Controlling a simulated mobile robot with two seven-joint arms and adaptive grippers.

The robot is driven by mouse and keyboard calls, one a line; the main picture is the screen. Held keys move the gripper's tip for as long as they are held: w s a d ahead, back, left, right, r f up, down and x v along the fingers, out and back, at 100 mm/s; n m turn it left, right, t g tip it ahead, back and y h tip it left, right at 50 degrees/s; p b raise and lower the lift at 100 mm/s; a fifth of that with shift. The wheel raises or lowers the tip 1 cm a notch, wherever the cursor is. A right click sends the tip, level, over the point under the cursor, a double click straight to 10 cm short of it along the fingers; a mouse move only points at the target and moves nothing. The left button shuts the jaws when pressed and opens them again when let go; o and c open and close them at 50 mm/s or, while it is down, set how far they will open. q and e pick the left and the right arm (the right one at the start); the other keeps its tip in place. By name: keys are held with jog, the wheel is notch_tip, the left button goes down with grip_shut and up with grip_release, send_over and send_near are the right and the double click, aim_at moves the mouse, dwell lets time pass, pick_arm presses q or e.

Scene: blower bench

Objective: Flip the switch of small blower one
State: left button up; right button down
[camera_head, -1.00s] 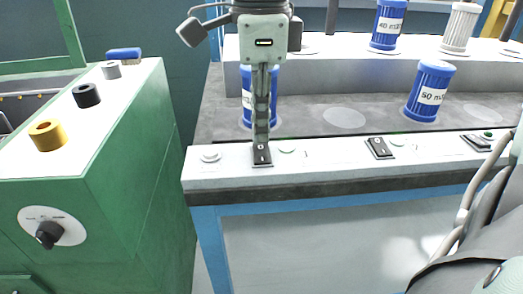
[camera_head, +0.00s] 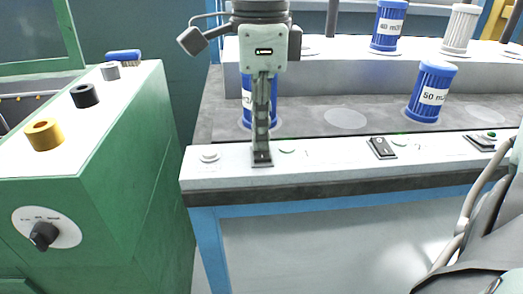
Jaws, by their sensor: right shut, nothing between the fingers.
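My right gripper (camera_head: 262,152) points straight down from the top centre, and its fingers are shut with nothing between them. Its fingertips are at the leftmost black switch (camera_head: 262,164) on the white front ledge and seem to touch it. They hide most of this switch, so its position cannot be told. A blue ribbed cylinder (camera_head: 246,92) with a white label stands behind the fingers, partly covered. My left gripper is not in view.
Other black switches sit on the ledge, one in the middle (camera_head: 381,148) and one at the right (camera_head: 480,142). A blue 50-marked cylinder (camera_head: 429,92) stands behind the middle one. A green cabinet (camera_head: 120,170) is at the left. My own arm parts fill the lower right.

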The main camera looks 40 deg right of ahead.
jog(key=shift+r, duration=0.1)
jog(key=shift+r+p, duration=2.3)
jog(key=shift+r, duration=1.15)
